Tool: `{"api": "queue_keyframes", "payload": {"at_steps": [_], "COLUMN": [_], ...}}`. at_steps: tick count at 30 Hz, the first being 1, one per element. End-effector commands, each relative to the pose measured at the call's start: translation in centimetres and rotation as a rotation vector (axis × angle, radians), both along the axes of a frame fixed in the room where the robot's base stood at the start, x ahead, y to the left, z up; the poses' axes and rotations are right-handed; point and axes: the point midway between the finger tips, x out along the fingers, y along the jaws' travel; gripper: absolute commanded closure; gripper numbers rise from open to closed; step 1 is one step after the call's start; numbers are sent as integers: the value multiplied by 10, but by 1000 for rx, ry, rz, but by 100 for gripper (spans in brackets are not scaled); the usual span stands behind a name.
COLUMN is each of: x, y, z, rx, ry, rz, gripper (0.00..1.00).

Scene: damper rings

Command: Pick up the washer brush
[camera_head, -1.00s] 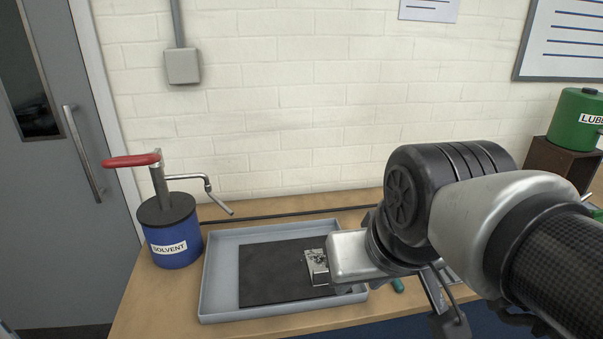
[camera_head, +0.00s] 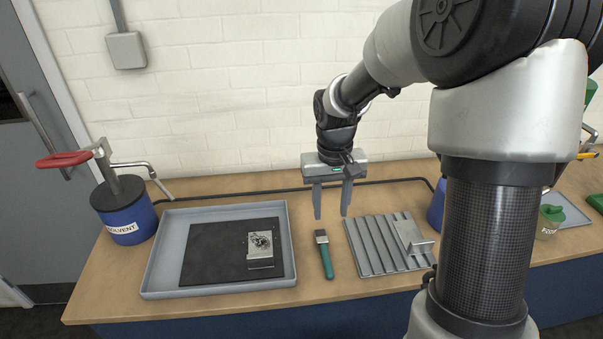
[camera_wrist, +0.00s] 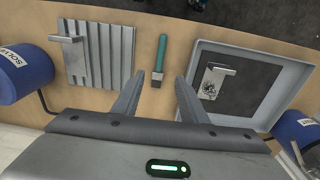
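My gripper (camera_head: 331,216) is open and empty, fingers pointing down, above the bench on the wall side of the brush. In the wrist view the brush (camera_wrist: 160,56) lies beyond the gap between the fingertips, apart from them, and my gripper (camera_wrist: 158,82) is spread wide.
The grey tray (camera_head: 160,252) holds a dark mat (camera_head: 205,258) and a soiled metal part (camera_head: 261,248). The ribbed plate (camera_head: 372,248) bears a metal block (camera_head: 412,236). A blue solvent can (camera_head: 126,218) stands at left. A dark hose runs along the wall side.

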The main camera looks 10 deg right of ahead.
Motion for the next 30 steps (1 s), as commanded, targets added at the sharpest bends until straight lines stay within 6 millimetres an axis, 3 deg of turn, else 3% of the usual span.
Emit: {"api": "queue_keyframes", "payload": {"at_steps": [8,21,30], "x": [10,9,8], "y": [3,3,2], "z": [-35,-125,-148], "rx": [24,24,23], "ry": [38,37,35], "rz": [-5,-4,-4], "gripper": [61,61,61]}}
